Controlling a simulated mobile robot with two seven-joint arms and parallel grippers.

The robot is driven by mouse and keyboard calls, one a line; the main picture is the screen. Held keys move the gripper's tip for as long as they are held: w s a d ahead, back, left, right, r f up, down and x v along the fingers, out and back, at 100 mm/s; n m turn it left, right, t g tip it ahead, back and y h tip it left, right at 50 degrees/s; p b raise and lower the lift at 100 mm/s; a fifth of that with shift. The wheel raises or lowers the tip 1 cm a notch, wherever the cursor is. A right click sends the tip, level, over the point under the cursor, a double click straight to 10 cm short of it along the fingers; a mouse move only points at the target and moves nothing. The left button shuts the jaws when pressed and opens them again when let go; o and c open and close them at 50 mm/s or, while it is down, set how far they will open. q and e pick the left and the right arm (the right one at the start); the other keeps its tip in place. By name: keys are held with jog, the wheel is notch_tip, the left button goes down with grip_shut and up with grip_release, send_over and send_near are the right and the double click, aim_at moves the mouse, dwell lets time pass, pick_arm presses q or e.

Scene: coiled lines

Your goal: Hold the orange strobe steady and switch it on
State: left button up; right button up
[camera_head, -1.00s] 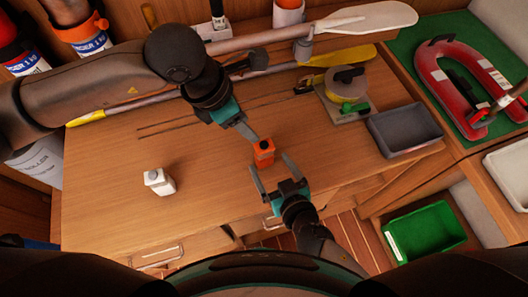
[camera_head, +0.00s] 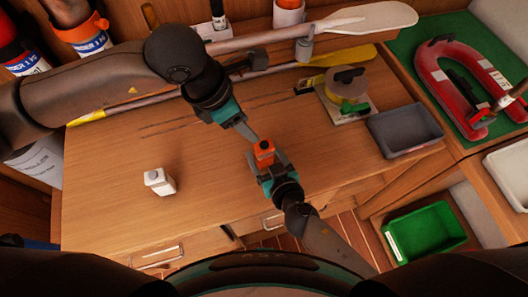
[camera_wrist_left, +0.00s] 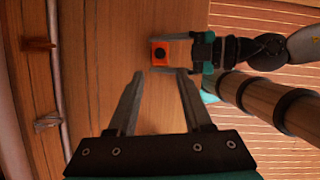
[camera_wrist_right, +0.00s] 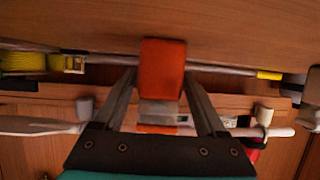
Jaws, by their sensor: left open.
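The orange strobe (camera_head: 264,153) stands upright on the wooden table near its front edge. A dark round button tops it in the left wrist view (camera_wrist_left: 160,53). My right gripper (camera_head: 266,158) has its fingers on two opposite sides of the strobe, close against it. The right wrist view shows the strobe (camera_wrist_right: 162,68) filling nearly all the space between those fingers. My left gripper (camera_head: 250,135) is open and empty, reaching down from behind, with its fingertips apart from the strobe. The left wrist view looks down past its spread fingers (camera_wrist_left: 160,78) toward the strobe.
A white bottle-like box (camera_head: 159,182) stands on the table to the left. A grey tray (camera_head: 405,131), a yellow reel (camera_head: 346,88) and a paddle (camera_head: 365,19) lie at the back and right. The table between the white box and strobe is clear.

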grip_shut()
pick_arm(q)
grip_shut()
dwell(0.4)
dwell(0.5)
jog(key=shift+d, duration=0.1)
dwell(0.9)
